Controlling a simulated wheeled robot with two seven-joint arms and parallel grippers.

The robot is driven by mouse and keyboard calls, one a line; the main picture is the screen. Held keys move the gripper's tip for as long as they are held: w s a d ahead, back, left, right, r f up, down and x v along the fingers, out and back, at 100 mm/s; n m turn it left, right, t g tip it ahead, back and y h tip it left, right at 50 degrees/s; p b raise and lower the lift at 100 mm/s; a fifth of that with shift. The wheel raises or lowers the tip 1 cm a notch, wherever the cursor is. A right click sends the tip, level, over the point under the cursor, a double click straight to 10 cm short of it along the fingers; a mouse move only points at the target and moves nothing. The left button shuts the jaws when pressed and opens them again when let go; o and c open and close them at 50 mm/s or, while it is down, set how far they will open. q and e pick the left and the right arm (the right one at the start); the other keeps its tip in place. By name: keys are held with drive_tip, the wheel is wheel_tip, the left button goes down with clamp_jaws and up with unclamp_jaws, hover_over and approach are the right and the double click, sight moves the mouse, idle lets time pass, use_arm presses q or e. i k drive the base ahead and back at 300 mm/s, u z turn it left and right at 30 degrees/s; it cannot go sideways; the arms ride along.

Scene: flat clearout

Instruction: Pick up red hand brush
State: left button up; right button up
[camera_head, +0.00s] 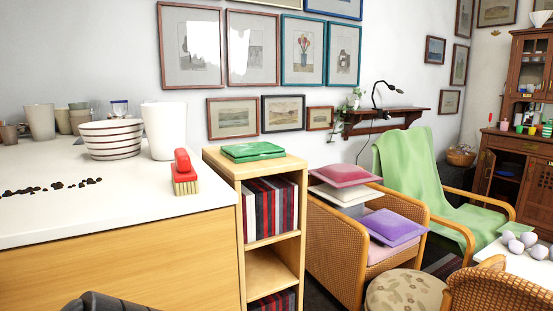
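The red hand brush (184,161) is on the white countertop (120,216), near its right end. It has a raised red handle and pale tan bristles at its lower front. It stands just in front of a tall white vase (158,130). Nothing holds it. No gripper fingers show in this view. A dark grey rounded shape, seemingly part of my arm, shows at the bottom left edge, well below and apart from the brush.
A striped bowl (112,140) and several cups stand behind and left of the brush. Dark crumbs (50,187) lie on the left of the counter. A shelf unit (270,268) with a green box (253,151) stands to the right. The counter's front middle is clear.

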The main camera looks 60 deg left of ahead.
sight(184, 177)
drive_tip(key=i, duration=0.7)
drive_tip(key=u, duration=3.35)
